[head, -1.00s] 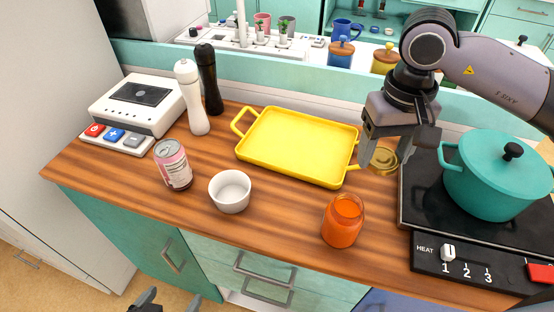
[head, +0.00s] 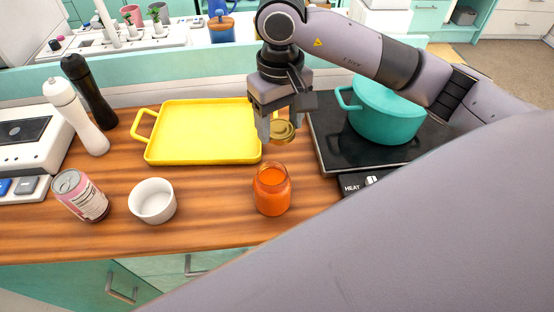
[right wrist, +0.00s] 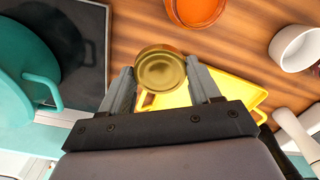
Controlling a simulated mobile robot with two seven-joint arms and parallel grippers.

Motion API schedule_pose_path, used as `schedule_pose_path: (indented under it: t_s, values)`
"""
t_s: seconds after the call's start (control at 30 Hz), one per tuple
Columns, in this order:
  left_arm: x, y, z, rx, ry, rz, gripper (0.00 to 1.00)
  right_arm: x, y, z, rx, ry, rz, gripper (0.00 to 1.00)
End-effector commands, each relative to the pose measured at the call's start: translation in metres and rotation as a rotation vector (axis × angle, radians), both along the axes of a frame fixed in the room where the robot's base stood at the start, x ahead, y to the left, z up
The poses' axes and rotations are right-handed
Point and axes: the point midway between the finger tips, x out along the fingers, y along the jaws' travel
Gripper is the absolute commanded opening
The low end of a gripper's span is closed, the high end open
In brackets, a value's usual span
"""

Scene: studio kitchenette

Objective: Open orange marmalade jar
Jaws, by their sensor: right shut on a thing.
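The orange marmalade jar (head: 272,190) stands upright on the wooden counter, its top uncovered and orange contents showing. In the right wrist view its open top (right wrist: 196,8) is at the upper edge. My right gripper (head: 286,125) is shut on the round gold lid (head: 282,132), holding it above the counter, behind the jar and apart from it. In the right wrist view the lid (right wrist: 160,68) sits between the two fingers. My left gripper is not in view.
A yellow tray (head: 203,132) lies left of the gripper. A white bowl (head: 153,201) and a pink can (head: 81,196) stand left of the jar. A teal pot (head: 385,112) sits on the black hob (head: 330,131) at right. My arm hides the right foreground.

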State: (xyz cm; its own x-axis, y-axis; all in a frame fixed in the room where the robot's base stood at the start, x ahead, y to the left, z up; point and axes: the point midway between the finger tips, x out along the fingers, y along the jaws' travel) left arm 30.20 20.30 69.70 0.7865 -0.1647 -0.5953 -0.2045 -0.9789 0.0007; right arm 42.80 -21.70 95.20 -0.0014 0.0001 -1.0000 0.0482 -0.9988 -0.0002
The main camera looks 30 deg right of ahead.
Motion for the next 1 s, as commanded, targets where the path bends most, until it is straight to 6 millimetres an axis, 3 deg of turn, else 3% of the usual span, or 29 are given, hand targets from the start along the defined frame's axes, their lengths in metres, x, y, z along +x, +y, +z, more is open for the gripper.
schedule_pose_path:
  t_s: [0.1,0.3,0.53,0.77,1.0]
  values:
    - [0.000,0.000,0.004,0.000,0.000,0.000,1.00,-0.001,0.000,-0.032,0.000,0.007,-0.002,0.26]
    - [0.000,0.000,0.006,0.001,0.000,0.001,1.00,0.000,0.000,-0.068,-0.001,0.003,-0.001,0.26]
    - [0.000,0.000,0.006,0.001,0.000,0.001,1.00,0.000,0.000,-0.084,-0.001,0.002,-0.001,0.26]
    - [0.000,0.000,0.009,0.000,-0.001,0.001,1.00,-0.001,0.000,-0.117,0.000,0.004,-0.001,0.26]
    - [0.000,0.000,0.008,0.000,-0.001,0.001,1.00,0.000,0.000,-0.119,0.000,-0.001,0.000,0.26]
